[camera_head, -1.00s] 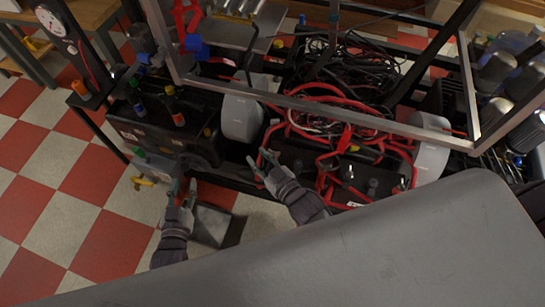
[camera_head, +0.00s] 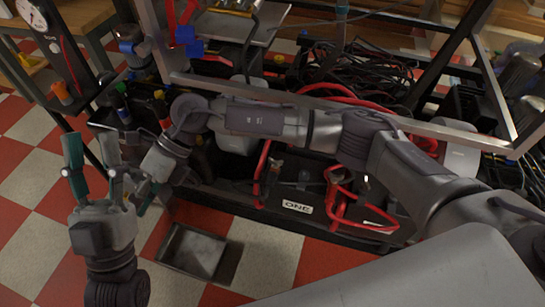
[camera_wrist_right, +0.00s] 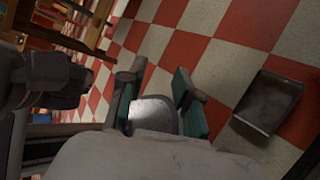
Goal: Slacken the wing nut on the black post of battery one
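Battery one, black with a white "ONE" label (camera_head: 297,207), sits low in the rack in the head view. I cannot make out the wing nut or tell which post is the black one. My left gripper (camera_head: 94,165) is open and empty, left of the battery over the floor. My right arm reaches leftward across the rack and hides part of it. My right gripper (camera_head: 133,178) is close beside the left one. In the right wrist view its green-padded fingers (camera_wrist_right: 157,98) are apart.
A shallow metal tray (camera_head: 193,251) lies on the checkered floor, also in the right wrist view (camera_wrist_right: 268,102). A metal frame bar (camera_head: 330,108) spans the rack. Black cables (camera_head: 370,75) are heaped behind. A gauge stand (camera_head: 55,50) is at the left.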

